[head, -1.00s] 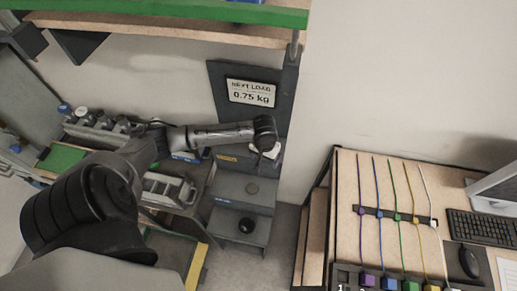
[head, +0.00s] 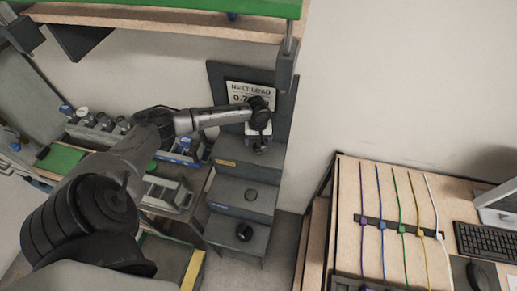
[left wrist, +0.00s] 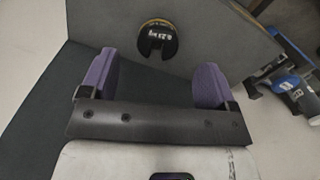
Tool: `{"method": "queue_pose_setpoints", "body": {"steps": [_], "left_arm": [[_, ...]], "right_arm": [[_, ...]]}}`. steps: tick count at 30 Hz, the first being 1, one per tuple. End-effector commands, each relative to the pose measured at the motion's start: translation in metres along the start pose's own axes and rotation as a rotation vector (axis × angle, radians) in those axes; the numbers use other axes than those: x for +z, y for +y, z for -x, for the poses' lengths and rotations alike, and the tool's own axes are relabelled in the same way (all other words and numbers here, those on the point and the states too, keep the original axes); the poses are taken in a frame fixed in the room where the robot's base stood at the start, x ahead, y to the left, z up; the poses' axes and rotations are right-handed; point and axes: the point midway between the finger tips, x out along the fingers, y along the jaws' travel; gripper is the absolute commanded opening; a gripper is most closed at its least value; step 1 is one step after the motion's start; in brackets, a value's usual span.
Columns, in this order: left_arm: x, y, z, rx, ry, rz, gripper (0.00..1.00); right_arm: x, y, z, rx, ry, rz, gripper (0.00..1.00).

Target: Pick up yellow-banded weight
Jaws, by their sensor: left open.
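The yellow-banded weight (left wrist: 169,42) shows in the left wrist view as a dark, slotted disc with a thin yellow edge and a pale marking. It sits on a grey surface. My left gripper (left wrist: 152,80) is open, its two purple-padded fingers apart with nothing between them. The weight lies beyond the fingertips, roughly centred across the gap, not touching them. In the head view my left gripper (head: 260,142) is over the top step of the stepped grey stand (head: 246,172); the arm's end partly hides what is there. My right gripper is out of view.
A sign (head: 240,90), partly covered by my arm, stands behind. Bench items lie left, including a green mat (head: 62,158). A table (head: 345,215) with coloured cords and a keyboard (head: 485,241) stands right.

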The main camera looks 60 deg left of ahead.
Motion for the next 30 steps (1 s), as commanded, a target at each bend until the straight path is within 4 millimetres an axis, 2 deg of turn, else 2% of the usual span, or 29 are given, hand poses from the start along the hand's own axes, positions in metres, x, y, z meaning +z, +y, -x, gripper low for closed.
{"method": "queue_pose_setpoints", "body": {"steps": [5, 12, 15, 25, 30], "left_arm": [[0.0, 0.0, -0.009, -0.001, 0.0, 0.001, 0.82], [0.001, 0.002, -0.041, -0.001, -0.001, 0.0, 0.82], [0.0, 0.002, -0.049, -0.001, 0.0, 0.0, 0.82], [0.0, 0.002, -0.054, 0.0, 0.001, -0.001, 0.82], [0.0, 0.001, -0.054, 0.0, 0.001, -0.001, 0.66]], "right_arm": [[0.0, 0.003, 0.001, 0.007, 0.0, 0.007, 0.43], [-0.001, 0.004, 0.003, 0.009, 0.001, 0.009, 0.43], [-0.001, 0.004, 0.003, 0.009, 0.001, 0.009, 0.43], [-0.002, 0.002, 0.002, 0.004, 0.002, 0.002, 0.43], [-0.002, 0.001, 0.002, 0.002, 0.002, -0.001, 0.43]]}}
